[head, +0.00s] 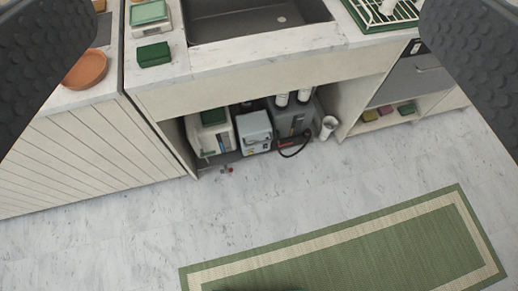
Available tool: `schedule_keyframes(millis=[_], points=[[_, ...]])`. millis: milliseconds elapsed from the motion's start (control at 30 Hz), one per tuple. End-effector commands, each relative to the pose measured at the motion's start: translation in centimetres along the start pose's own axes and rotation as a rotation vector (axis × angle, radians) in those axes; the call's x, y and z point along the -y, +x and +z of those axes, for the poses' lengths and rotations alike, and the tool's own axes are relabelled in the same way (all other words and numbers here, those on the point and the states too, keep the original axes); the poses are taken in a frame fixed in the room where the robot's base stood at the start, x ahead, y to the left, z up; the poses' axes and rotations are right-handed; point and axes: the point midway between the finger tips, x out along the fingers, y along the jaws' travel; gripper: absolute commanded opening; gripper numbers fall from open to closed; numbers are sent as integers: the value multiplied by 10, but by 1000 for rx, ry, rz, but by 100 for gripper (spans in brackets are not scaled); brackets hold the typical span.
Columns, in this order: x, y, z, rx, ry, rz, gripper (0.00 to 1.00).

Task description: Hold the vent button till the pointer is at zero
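Several appliances stand in the open bay under the sink. A small red part (229,169) shows at the bay's front floor edge. My gripper (262,75) is open and empty, its dark ridged fingers wide apart at the picture's sides, well back from the bay.
The sink (258,17) and counter (235,58) overhang the bay. A white cup-like container (328,127) stands at the bay's right. A black hose (296,151) hangs in front. The marble floor is clear up to the green mat (350,250).

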Motion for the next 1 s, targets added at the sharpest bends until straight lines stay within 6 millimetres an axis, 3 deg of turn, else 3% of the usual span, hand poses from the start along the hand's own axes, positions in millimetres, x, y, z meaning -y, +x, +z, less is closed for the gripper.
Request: schedule_keyframes(millis=[233,267,600,1000], points=[[0,0,0,0,0,0,100],[0,0,0,0,0,0,94],[0,0,0,0,0,0,0],[0,0,0,0,0,0,0]])
